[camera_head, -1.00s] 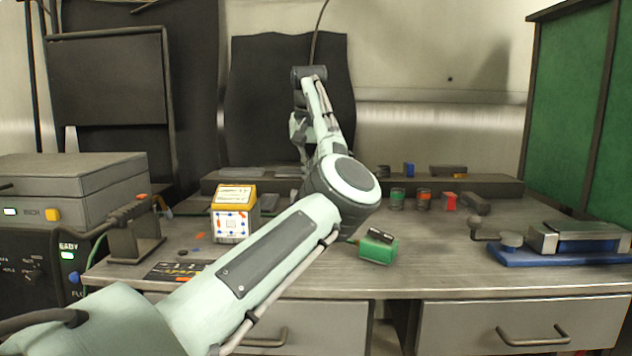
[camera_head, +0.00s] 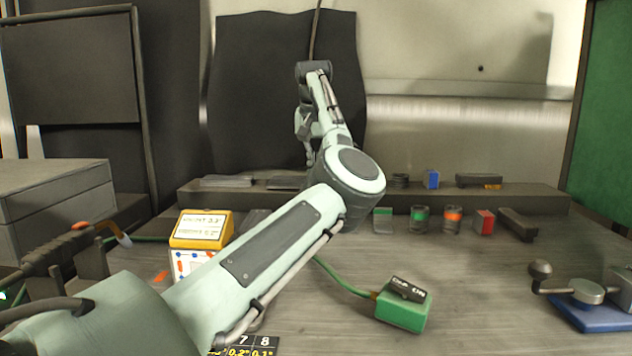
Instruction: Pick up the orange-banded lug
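The orange-banded lug (camera_head: 452,219) is a small dark cylinder with an orange band. It stands upright toward the back of the bench, right of a similar green-banded lug (camera_head: 419,218) and left of a red-faced block (camera_head: 485,222). My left arm crosses the middle of the view, and its elbow is left of the lugs. The wrist and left gripper (camera_head: 304,130) are at the far end, up and left of the orange-banded lug and apart from it. The fingers are small and partly hidden by the arm, so their opening is unclear. My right gripper is not in view.
A green box (camera_head: 403,309) with a cable lies on the bench front. A vise-like tool on a blue base (camera_head: 593,314) is at right. A raised ledge (camera_head: 540,196) runs behind the lugs. A yellow-topped box (camera_head: 201,229) stands at left. Bench before the lugs is clear.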

